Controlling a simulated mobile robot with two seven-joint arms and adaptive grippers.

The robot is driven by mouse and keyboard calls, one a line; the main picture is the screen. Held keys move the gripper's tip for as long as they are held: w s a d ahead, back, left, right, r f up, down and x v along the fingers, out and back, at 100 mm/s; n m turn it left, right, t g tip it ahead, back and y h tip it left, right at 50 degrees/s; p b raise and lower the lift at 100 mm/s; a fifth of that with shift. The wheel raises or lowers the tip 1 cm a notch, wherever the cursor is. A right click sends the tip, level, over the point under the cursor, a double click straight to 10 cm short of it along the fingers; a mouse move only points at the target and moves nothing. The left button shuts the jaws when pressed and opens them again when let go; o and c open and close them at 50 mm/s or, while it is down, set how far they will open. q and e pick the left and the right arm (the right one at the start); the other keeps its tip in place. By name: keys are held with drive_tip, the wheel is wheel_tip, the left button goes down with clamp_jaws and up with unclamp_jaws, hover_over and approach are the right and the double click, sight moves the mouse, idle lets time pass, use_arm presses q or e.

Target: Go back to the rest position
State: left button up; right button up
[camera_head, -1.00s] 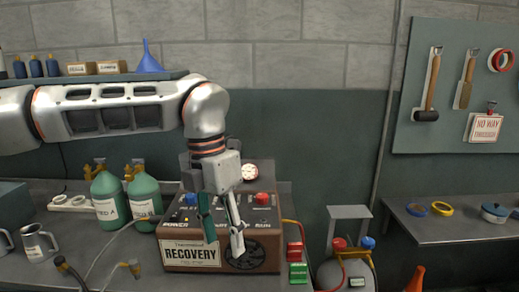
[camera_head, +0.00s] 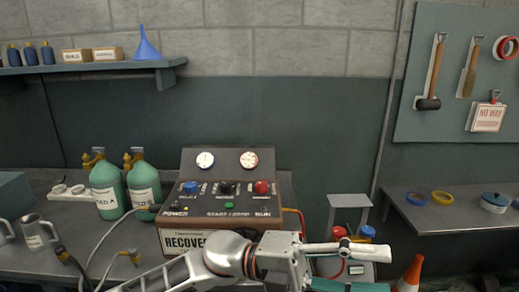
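My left arm crosses the bottom of the head view. Its gripper (camera_head: 365,268) points right, in front of the bench, with its pale finger and teal finger apart and nothing seen between them. The recovery machine (camera_head: 282,212) stands on the bench behind the arm; its blue, black and red knobs, green button and two gauges show, and its lower front is partly hidden. Two green tanks (camera_head: 107,191) (camera_head: 144,185) with brass valves stand to its left. My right gripper is out of view.
The grey bench (camera_head: 40,265) carries metal mugs (camera_head: 38,233) and hoses. A shelf (camera_head: 100,68) holds bottles, boxes and a blue funnel (camera_head: 146,45). At right are a tool board (camera_head: 450,80), a side shelf (camera_head: 450,228) with tape rolls, and an orange cone (camera_head: 411,272).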

use_arm(q)
drive_tip(key=w+a+f+n+t+h, duration=0.4)
drive_tip(key=w+n+t, duration=0.5)
drive_tip(key=n+t, duration=0.5)
drive_tip(key=w+a+f+n+t+y, duration=0.3)
drive_tip(key=a+f+n+t+y, duration=0.2)
drive_tip(key=a+f+n, duration=0.15)
drive_tip(key=w+a+f+n+t+y, duration=0.2)
drive_tip(key=a+f+n+t+y, duration=0.35)
drive_tip(key=f+n, duration=0.2)
drive_tip(key=s+a+f+n+g+y, duration=0.2)
drive_tip(key=s+a+f, duration=0.3)
drive_tip(key=f, duration=0.4)
drive_tip(key=s+a+f+n+g+y, duration=0.2)
drive_tip(key=s+a+f+n+y, duration=0.1)
drive_tip(key=s+a+f, duration=0.3)
drive_tip(key=s+a+f+n+g+y, duration=0.2)
drive_tip(key=s+a+f+y, duration=0.3)
drive_tip(key=a+f, duration=0.4)
wheel_tip(320, 180, down, 6)
drive_tip(key=shift+s+a+r+n, duration=0.25)
drive_tip(key=shift+s+n, duration=0.15)
drive_tip(key=shift+s, duration=0.2)
drive_tip(key=shift+g, duration=0.25)
drive_tip(key=shift+c, duration=0.3)
